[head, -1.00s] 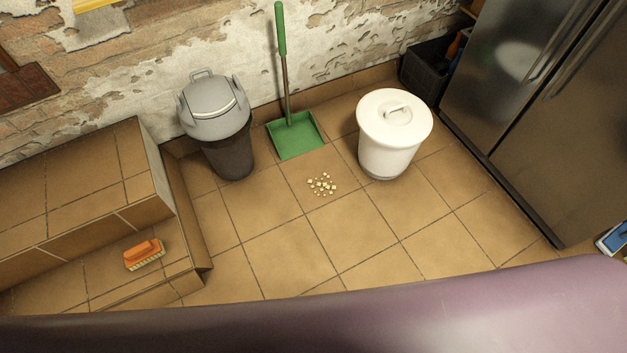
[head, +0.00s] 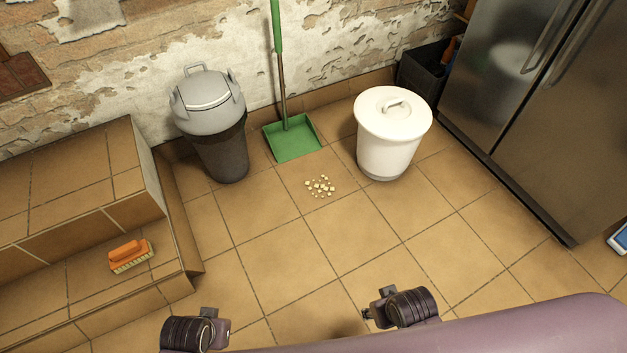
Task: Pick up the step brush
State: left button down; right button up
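The step brush (head: 128,251) has an orange back and pale bristles. It lies bristles down on the lower tiled step (head: 75,283) at the left of the head view. Two dark parts of my arms, a left one (head: 190,333) and a right one (head: 405,306), show at the bottom edge, well apart from the brush. No gripper fingers can be made out, so neither gripper can be seen as open or shut.
A grey-lidded bin (head: 218,140), a green long-handled dustpan (head: 292,138) and a white lidded bin (head: 388,140) stand along the wall. Pale crumbs (head: 320,186) lie on the floor. A black crate (head: 424,72) and a steel fridge (head: 560,130) are at right. The middle floor is clear.

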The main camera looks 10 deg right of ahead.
aim_at(131, 253)
jog(key=u, duration=1.5)
jog(key=i+j+z, duration=0.3)
jog(key=i, duration=0.2)
jog(key=l, duration=0.1)
